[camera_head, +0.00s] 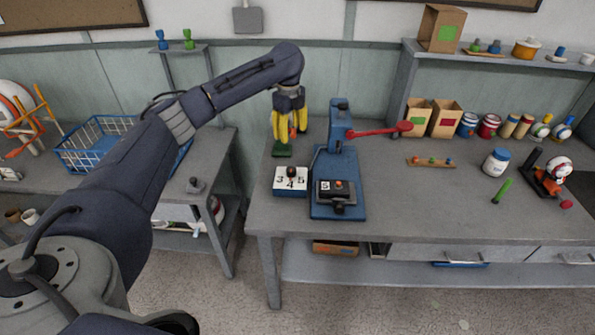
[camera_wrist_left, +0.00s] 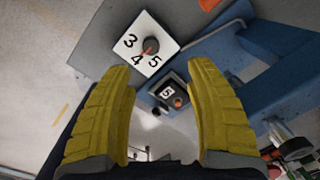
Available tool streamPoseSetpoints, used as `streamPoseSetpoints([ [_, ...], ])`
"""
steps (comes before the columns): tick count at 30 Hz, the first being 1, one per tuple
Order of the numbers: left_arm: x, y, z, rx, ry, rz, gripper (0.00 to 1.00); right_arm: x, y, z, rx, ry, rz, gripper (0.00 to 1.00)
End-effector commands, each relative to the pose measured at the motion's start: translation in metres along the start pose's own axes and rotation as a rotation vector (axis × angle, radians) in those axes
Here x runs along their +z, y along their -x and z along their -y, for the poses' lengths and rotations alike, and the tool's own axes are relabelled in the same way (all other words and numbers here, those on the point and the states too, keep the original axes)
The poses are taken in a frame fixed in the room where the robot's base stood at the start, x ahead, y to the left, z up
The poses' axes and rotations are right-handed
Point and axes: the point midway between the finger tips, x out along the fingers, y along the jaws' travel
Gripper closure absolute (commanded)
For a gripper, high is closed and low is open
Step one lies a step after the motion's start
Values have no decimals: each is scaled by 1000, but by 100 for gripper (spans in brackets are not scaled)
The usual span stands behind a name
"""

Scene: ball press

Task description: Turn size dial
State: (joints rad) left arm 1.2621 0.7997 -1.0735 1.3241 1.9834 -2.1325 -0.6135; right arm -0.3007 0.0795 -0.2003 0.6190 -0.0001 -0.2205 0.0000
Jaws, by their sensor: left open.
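The size dial (camera_head: 291,181) is a dark round knob on a white plate marked 3, 4 and 5, on top of a blue box at the bench's left front. In the left wrist view the dial (camera_wrist_left: 141,44) lies beyond the fingertips, and its small orange mark seems to point near the 4. The blue press (camera_head: 338,165) with a red lever stands right of it; a small panel there (camera_head: 335,190) reads 5. My left gripper (camera_head: 289,138) hangs above and behind the dial, its yellow fingers (camera_wrist_left: 162,75) open and empty. My right gripper is out of view.
A green item (camera_head: 283,151) shows on the bench below my left gripper. The red lever (camera_head: 378,131) sticks out right of the press. A rack of small pegs (camera_head: 432,162) and a white jar (camera_head: 496,162) stand farther right. The bench front between them is clear.

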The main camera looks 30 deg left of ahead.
Motion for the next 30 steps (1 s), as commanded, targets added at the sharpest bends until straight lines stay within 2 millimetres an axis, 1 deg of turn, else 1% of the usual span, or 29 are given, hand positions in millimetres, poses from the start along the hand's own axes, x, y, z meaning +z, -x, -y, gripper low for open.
streamPoseSetpoints([
  [1,-2,6,-2,16,-28,-7,45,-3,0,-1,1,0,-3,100],
  [3,-6,11,-6,36,-63,-18,45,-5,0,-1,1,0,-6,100],
  [6,-9,14,-10,55,-93,-28,45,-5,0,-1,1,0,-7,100],
  [8,-9,13,-11,61,-101,-31,45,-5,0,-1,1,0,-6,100],
  [11,-10,6,-12,65,-107,-34,45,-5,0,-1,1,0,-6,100],
  [17,-12,-24,-14,66,-105,-35,45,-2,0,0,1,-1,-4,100],
  [30,-14,-103,-19,64,-102,-36,45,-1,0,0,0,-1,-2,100],
])
